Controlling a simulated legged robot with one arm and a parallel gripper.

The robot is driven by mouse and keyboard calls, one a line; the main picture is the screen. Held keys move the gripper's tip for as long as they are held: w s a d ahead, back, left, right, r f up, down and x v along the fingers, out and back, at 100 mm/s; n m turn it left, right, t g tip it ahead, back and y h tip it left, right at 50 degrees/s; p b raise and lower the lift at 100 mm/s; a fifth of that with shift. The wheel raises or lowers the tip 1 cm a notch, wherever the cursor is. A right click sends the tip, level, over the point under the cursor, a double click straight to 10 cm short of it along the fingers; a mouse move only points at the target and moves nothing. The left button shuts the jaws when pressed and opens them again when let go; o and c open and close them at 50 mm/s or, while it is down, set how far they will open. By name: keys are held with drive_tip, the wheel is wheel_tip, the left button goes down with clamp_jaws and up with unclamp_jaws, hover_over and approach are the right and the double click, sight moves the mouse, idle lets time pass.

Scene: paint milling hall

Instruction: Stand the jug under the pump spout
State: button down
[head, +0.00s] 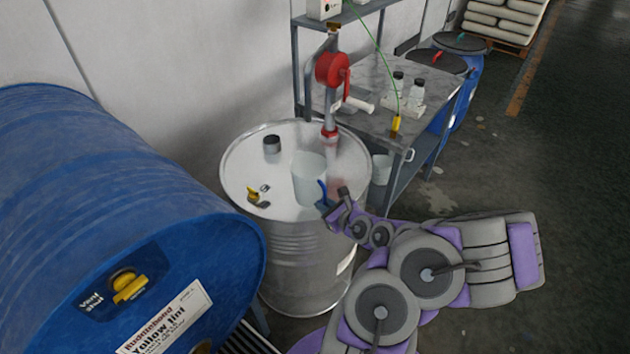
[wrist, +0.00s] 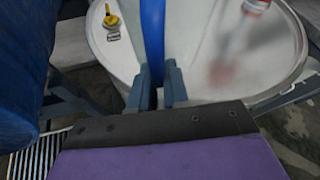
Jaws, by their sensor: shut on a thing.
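A pale, translucent jug (head: 308,178) with a blue handle (head: 322,191) shows over the front part of a steel drum's lid (head: 245,160) in the head view. My gripper (head: 333,205) is shut on the jug's handle at the near right side. In the wrist view the blue handle (wrist: 152,45) stands between my two fingers (wrist: 158,88). I cannot tell whether the jug's base touches the lid. A red hand pump (head: 333,68) with a crank rises from the drum, behind and right of the jug.
A yellow-handled fitting (head: 254,193) and a dark cap (head: 271,144) are on the lid. A big blue drum (head: 130,200) lies at left. A metal bench (head: 375,85) with bottles (head: 417,92) stands behind; a pale cup (head: 381,168) is by its lower shelf. Open floor lies right.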

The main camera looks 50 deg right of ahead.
drive_tip(key=w+d, duration=0.1)
drive_tip(key=d, duration=0.1)
drive_tip(key=w+d+f+b, duration=0.1)
drive_tip(key=w+d, duration=0.1)
drive_tip(key=w+d+b, duration=0.1)
drive_tip(key=w+d, duration=0.1)
drive_tip(key=shift+w+d+f, duration=0.2)
drive_tip(key=shift+d+f, duration=0.05)
drive_tip(key=shift+d, duration=0.1)
drive_tip(key=w+d, duration=0.1)
drive_tip(key=w, duration=0.1)
drive_tip(key=w+d, duration=0.2)
drive_tip(key=shift+w+d+f+b, duration=0.1)
drive_tip(key=shift+w+f+b, duration=0.05)
drive_tip(key=shift+w+b, duration=0.15)
drive_tip(key=shift+w+d, duration=0.35)
drive_tip(key=shift+d, duration=0.25)
drive_tip(key=shift+w+f, duration=0.1)
drive_tip(key=shift+f, duration=0.15)
drive_tip(key=f, duration=0.1)
drive_tip(key=f+b, duration=0.1)
drive_tip(key=f, duration=0.1)
drive_tip(key=shift+a, duration=0.3)
drive_tip(key=shift+d, duration=0.1)
drive_tip(key=c, duration=1.1)
unclamp_jaws()
drive_tip(key=shift+d, duration=0.15)
drive_tip(key=shift+c, duration=0.2)
drive_tip(key=shift+o, duration=0.2)
